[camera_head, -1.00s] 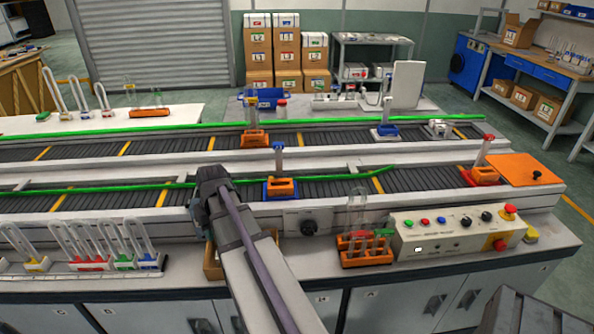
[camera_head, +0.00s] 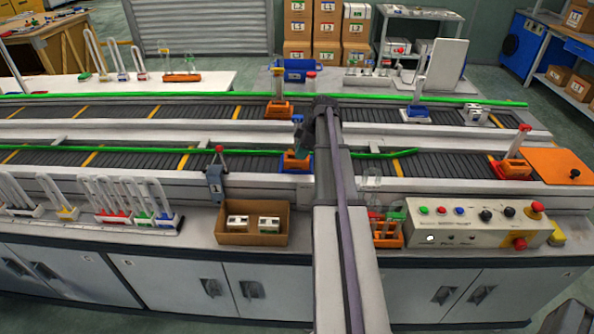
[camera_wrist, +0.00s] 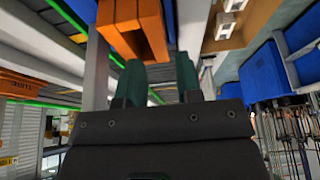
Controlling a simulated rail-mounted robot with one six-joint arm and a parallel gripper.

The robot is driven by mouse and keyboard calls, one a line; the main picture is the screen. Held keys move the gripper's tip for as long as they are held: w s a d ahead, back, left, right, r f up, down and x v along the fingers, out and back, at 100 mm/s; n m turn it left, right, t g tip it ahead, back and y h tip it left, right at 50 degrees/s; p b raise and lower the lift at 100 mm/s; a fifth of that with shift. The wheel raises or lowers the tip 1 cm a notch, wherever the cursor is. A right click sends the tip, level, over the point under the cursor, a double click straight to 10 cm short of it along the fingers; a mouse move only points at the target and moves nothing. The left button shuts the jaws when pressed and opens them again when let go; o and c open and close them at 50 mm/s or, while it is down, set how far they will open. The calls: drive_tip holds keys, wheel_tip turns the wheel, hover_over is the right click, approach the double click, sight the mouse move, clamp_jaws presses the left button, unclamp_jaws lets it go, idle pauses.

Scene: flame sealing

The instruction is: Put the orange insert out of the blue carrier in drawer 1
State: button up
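The orange insert (camera_head: 294,160) sits in the blue carrier on the front conveyor, partly hidden by my arm. A blue cap shows above the insert in the head view. My gripper (camera_head: 304,138) is right at the insert. In the wrist view, its two teal fingers (camera_wrist: 160,75) stand apart with nothing clearly between them. Whether they touch the insert cannot be told. I cannot make out which drawer is drawer 1.
A cardboard box (camera_head: 252,238) with two white-topped items stands on the front counter. Tube racks (camera_head: 125,218) are at left, a control panel (camera_head: 470,228) at right. Another orange insert (camera_head: 278,109) is on the rear conveyor.

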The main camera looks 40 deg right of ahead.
sight(297, 160)
drive_tip(key=b+x, duration=0.5)
drive_tip(key=shift+d+f, duration=0.15)
drive_tip(key=shift+f, duration=0.15)
drive_tip(key=shift+r+p, duration=0.25)
drive_tip(key=shift+p, duration=0.05)
clamp_jaws()
